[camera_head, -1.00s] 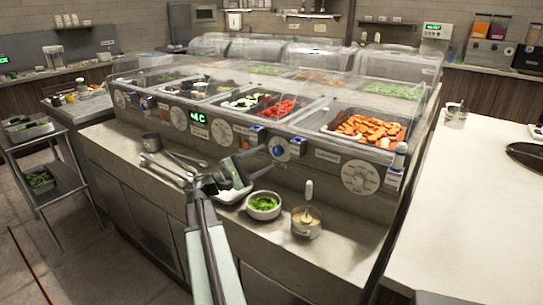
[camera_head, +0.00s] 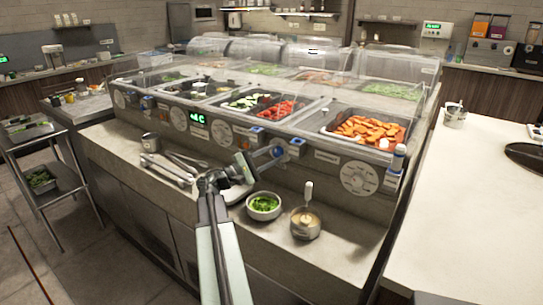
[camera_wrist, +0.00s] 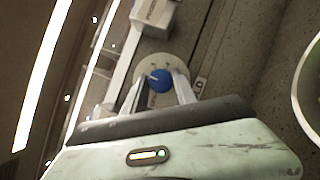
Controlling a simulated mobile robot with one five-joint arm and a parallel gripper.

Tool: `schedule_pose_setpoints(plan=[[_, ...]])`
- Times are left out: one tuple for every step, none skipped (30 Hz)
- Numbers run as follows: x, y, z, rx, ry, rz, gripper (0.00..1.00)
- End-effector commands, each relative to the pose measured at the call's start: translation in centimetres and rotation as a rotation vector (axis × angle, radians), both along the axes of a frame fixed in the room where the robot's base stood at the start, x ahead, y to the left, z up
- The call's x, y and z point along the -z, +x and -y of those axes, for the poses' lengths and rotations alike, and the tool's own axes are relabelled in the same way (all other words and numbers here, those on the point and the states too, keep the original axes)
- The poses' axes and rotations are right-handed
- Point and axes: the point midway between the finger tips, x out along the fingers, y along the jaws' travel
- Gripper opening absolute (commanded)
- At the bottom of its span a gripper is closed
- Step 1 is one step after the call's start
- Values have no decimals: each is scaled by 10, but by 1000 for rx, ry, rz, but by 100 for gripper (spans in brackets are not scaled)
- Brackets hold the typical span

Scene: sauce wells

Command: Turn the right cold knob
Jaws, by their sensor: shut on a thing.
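The blue cold knob (camera_head: 280,150) sits on a pale round dial on the front panel of the food counter. It also shows in the wrist view (camera_wrist: 159,80), with a pale pointer mark on its face and part of a label beside the dial. My gripper (camera_head: 268,158) reaches the panel from the lower left. In the wrist view the two fingers of my gripper (camera_wrist: 160,88) stand on either side of the knob, shut on it. The exact finger contact is partly hidden in the head view.
A bowl of greens (camera_head: 263,205), a small metal pot (camera_head: 305,224) with a utensil, and tongs (camera_head: 168,168) lie on the ledge below the panel. Large white dials (camera_head: 360,178) and small boxes flank the knob. A clear cover (camera_head: 330,95) overhangs the food pans.

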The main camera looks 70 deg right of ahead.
Motion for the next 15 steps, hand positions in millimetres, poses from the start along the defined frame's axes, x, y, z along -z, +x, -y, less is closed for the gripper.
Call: schedule_pose_setpoints(plan=[[-1, 0, 0, 1, 0, 12, 0], [-1, 0, 0, 1, -2, 21, 0], [-2, 0, 0, 1, -6, 36, 0], [-3, 1, 0, 1, -9, 48, 0], [-3, 1, 0, 0, -13, 62, 0], [-4, 1, 0, 0, -19, 85, 0], [-4, 1, 0, 1, -23, 103, 0], [-5, 1, 0, 0, -29, 123, 0], [-6, 1, 0, 1, -36, 152, 0], [-6, 1, 0, 2, -42, 174, 0], [-7, 1, 0, 1, -49, 198, 0], [-7, 1, 0, 1, -57, 230, 0], [-7, 1, 0, 1, -63, 255, 0], [-8, 1, 0, 1, -71, 281, 0], [-8, 1, 0, 1, -79, 315, 0]])
